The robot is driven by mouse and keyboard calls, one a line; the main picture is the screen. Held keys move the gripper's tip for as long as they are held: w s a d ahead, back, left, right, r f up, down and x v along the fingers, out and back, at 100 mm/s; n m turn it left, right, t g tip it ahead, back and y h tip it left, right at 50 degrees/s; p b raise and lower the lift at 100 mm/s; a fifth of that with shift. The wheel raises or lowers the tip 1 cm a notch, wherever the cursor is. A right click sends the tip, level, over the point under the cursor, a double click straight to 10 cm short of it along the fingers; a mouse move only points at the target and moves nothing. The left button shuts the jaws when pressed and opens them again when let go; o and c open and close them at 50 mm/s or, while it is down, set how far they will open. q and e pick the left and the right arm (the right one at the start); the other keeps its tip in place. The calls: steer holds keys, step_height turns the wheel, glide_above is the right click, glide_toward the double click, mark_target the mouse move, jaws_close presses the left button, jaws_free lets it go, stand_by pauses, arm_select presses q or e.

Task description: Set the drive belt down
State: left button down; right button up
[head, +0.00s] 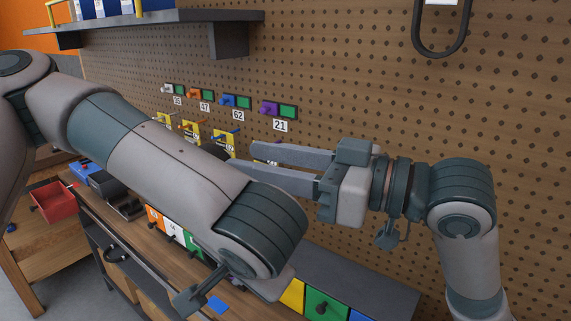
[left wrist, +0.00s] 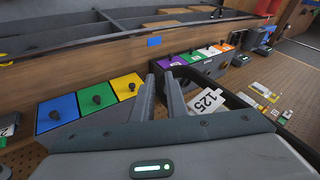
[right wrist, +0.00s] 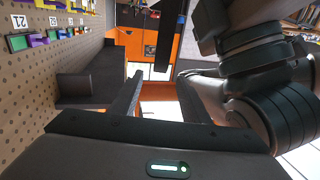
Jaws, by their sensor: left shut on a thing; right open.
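In the left wrist view my left gripper (left wrist: 161,82) is shut on the drive belt (left wrist: 245,107), a black band that runs from the fingertips towards the lower right. A white tag (left wrist: 207,101) reading 125 shows beside the fingers. In the head view my left forearm hides the left fingers and the held belt. My right gripper (head: 241,161) is open and empty in front of the pegboard; its spread fingers also show in the right wrist view (right wrist: 158,80). What lies directly beneath the belt is unclear.
A bench (head: 135,237) runs below the pegboard (head: 345,80), with colour-fronted boxes (left wrist: 92,102) along it. Numbered hooks (head: 270,108) and a black loop (head: 441,48) are on the board. A shelf (head: 170,17) juts out above. A red bin (head: 52,203) stands at left.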

mark_target(220, 154)
steer(key=shift+x, duration=3.5)
steer(key=shift+c, duration=0.3)
jaws_close()
arm_select(q)
steer(key=c, duration=1.7)
jaws_free()
steer(key=shift+s+r, duration=0.1)
steer(key=shift+r, duration=0.05)
